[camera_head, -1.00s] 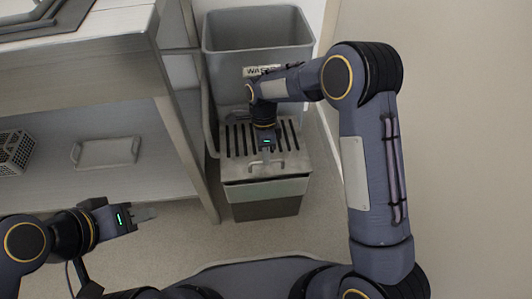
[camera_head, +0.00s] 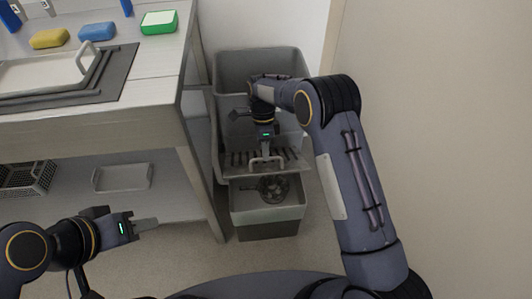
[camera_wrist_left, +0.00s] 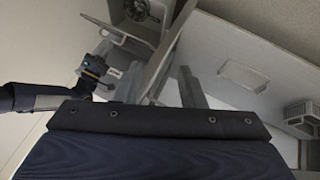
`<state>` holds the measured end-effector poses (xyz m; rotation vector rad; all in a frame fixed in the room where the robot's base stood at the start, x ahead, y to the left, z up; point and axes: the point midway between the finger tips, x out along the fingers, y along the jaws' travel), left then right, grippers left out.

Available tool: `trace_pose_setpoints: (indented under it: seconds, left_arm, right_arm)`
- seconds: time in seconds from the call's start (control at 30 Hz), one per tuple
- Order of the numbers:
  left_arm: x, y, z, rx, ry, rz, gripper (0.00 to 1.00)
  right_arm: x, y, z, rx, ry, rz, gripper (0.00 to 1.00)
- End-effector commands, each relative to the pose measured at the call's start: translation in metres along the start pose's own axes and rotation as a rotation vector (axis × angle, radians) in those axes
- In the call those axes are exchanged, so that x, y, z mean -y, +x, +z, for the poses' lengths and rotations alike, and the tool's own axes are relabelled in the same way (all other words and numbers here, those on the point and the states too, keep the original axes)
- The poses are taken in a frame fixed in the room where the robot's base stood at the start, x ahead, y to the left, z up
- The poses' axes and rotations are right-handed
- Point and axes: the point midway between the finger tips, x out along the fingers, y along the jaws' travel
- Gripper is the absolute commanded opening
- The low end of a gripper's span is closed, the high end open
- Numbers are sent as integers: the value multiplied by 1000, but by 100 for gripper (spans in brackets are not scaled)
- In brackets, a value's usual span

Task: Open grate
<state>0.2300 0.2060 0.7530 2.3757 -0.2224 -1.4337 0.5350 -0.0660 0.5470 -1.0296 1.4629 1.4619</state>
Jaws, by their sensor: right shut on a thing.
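The grate (camera_head: 240,161) is a grey slotted metal plate with a bar handle (camera_head: 266,163). It is tilted up over the grey bin, and its front edge stands clear of the lower basin (camera_head: 262,215). A round drain strainer (camera_head: 273,188) shows inside the basin. My right gripper (camera_head: 265,151) is shut on the grate's handle from above; my own gripper partly hides the grip. My right gripper (camera_wrist_left: 113,73) also shows in the left wrist view. My left gripper (camera_head: 147,224) is away to the left, near the shelf, touching nothing that I can see. Its finger gap is unclear.
The tall back of the bin (camera_head: 232,70) stands against the wall. A bench (camera_head: 150,60) at left bears a tray, two sponges and a green-white block. Its lower shelf (camera_head: 75,203) holds a grey tray (camera_head: 122,177) and a wire basket (camera_head: 27,178). Floor is clear in front.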

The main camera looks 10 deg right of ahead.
Motion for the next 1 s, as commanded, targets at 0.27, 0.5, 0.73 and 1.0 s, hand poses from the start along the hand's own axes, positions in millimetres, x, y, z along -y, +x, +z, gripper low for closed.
trace_pose_setpoints:
  seconds: [0.27, 0.5, 0.73, 1.0]
  left_arm:
    - [1, 2, 1, 0, 0, 0, 36]
    - [1, 3, 1, 8, 13, -3, 21]
    - [7, 28, -6, 125, 243, -48, 0]
    - [9, 88, -16, 350, 796, -103, 0]
  right_arm:
    - [14, 3, -5, -3, 9, -43, 0]
    - [15, 4, -6, -3, 10, -42, 0]
    - [15, 4, -6, -3, 10, -42, 0]
    - [15, 4, -6, -3, 10, -42, 0]
